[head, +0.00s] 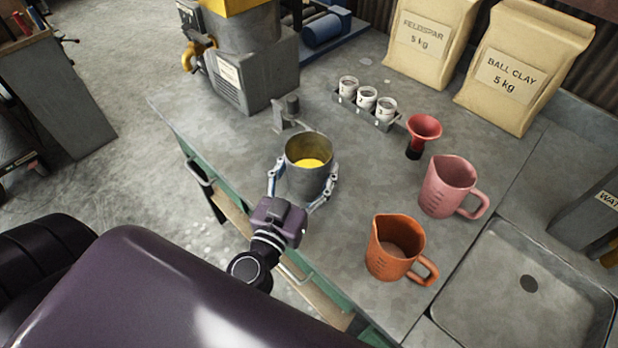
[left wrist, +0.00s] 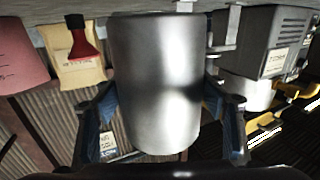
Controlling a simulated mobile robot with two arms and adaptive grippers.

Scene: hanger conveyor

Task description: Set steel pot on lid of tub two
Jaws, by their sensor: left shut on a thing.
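The steel pot (head: 308,182), a grey cylinder with yellow material inside, is upright near the bench's front edge in the head view. My left gripper (head: 303,184) is shut around its sides, one finger on each side. The pot (left wrist: 155,85) fills the middle of the left wrist view, between blue fingers. I cannot tell whether its base touches the bench. Three small white tubs with lids stand in a grey rack (head: 391,125) beyond the pot to the right. The middle tub (head: 367,98) is probably tub two; its number is too small to read. My right gripper is not in view.
An orange jug (head: 393,248), a pink jug (head: 449,186) and a red funnel (head: 424,127) stand right of the pot. A grey machine (head: 250,75) is behind left. Clay bags (head: 520,75) stand at the back; a sink (head: 528,300) is at right.

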